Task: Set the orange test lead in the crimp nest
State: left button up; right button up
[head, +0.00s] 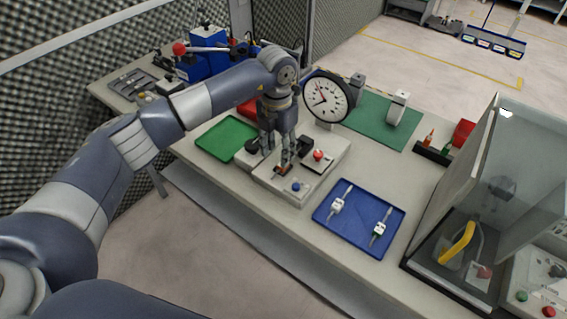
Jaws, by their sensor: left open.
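My left gripper (285,158) points down over the crimp fixture (272,183), a light block on the table, and is open. Its fingers are at the fixture's dark nest (305,146). A small orange-red piece (282,170) shows right at the fingertips, low on the fixture; it looks like the orange test lead, but the fingers hide much of it. I cannot tell if it is seated. My right gripper is out of view.
A blue tray (341,229) with two white-bodied leads lies right of the fixture, a green tray (222,138) left. A dial gauge (327,97) stands close behind the gripper. A clear-walled enclosure (480,170) stands at the right. The green mat (370,118) has free room.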

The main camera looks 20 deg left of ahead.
pick_arm(q)
jog(key=shift+s+f+p, duration=0.1)
jog(key=shift+f+p, duration=0.2)
jog(key=f, duration=0.1)
jog(key=f+p, duration=0.1)
jog(key=f, duration=0.1)
jog(key=shift+d+f+p, duration=0.25)
jog(key=shift+p, duration=0.15)
jog(key=shift+f, duration=0.55)
grip_shut()
